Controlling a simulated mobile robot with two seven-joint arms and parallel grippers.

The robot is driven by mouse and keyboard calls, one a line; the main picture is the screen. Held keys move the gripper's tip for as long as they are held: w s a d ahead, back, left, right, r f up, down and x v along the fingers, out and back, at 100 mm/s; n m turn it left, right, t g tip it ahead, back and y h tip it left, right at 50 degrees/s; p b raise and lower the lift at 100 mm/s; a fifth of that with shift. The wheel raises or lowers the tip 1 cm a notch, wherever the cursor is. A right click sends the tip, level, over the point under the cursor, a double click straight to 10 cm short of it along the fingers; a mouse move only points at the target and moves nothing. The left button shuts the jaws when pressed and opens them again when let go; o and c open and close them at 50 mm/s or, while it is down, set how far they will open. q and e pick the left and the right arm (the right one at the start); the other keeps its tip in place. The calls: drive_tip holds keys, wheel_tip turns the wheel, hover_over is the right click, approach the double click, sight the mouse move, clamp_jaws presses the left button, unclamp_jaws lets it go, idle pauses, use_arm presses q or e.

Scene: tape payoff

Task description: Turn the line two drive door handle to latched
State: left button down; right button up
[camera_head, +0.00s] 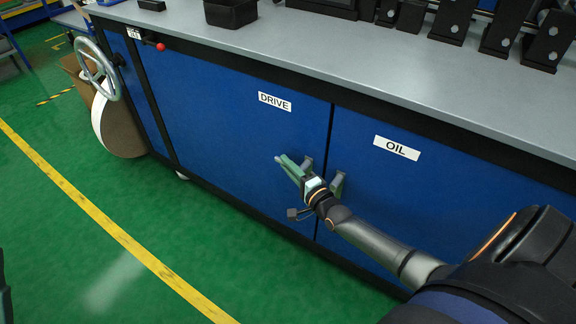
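The drive door (235,125) is a blue panel with a white DRIVE label (274,101). Its grey handle (307,164) is near the door's right edge, partly hidden by my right gripper (287,166). The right gripper's greenish fingers lie close together, right at the handle and pointing up and left. I cannot tell whether they touch it or whether there is a gap between them. A dark piece at the lower left edge (4,292) may be part of my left gripper; its fingers are not clear.
The blue oil door (440,205), with its own handle (337,184), adjoins on the right. A grey worktop (330,50) overhangs the doors and carries dark blocks and a black bin (231,12). A handwheel (97,68) stands at the left end. The green floor in front is clear.

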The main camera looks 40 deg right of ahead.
clamp_jaws()
idle(0.9)
